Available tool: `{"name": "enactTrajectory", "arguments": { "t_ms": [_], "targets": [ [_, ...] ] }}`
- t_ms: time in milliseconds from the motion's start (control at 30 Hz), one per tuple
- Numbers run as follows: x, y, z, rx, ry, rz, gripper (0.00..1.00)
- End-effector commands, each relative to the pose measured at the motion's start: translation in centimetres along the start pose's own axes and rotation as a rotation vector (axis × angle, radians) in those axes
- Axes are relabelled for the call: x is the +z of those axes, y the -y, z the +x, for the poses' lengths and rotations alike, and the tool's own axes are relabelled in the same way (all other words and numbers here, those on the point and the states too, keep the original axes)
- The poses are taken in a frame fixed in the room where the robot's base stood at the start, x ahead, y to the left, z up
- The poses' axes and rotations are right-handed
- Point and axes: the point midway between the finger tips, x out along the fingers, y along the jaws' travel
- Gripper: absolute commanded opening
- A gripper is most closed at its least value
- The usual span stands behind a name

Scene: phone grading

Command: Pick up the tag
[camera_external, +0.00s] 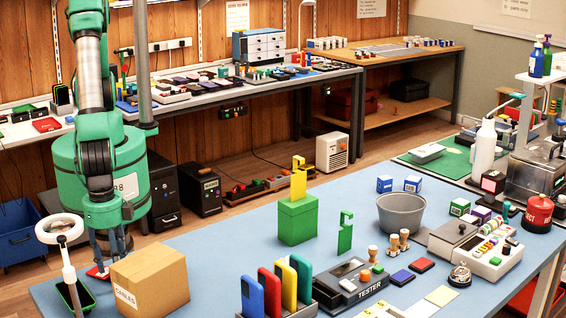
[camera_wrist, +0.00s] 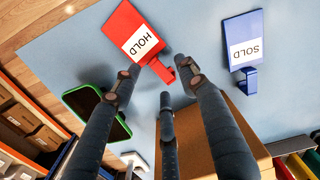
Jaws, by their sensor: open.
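A red tag (camera_wrist: 125,22) with a white HOLD label lies on the blue table in the wrist view. Its hooked end (camera_wrist: 161,70) points toward my gripper (camera_wrist: 160,79) and shows between the spread fingertips. My gripper is open, with nothing clasped. A blue tag (camera_wrist: 242,28) labelled SOLD lies to the right, apart from the fingers. In the external view my gripper (camera_external: 110,246) points down at the table's near left corner, and a bit of the red tag (camera_external: 97,271) shows below it. A green tag (camera_external: 346,232) stands upright mid-table; a yellow tag (camera_external: 299,182) sticks up from a green box (camera_external: 298,221).
A cardboard box (camera_external: 137,284) stands close to the right of my gripper. A phone in a green case (camera_wrist: 97,110) lies to the left of the fingers. A white ring lamp (camera_external: 60,229) stands near my wrist. A rack of coloured phones (camera_external: 273,293) is further right.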

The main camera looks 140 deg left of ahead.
Motion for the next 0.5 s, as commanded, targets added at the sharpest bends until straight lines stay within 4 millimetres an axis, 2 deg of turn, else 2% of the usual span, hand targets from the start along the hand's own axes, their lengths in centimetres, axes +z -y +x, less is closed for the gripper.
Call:
{"name": "enactTrajectory", "arguments": {
  "t_ms": [133, 500],
  "targets": [
    [0.01, 0.00, 1.24, 0.000, 0.000, 0.000, 0.43],
    [-0.01, -0.01, 1.37, 0.000, -0.001, 0.000, 0.43]
  ]
}}
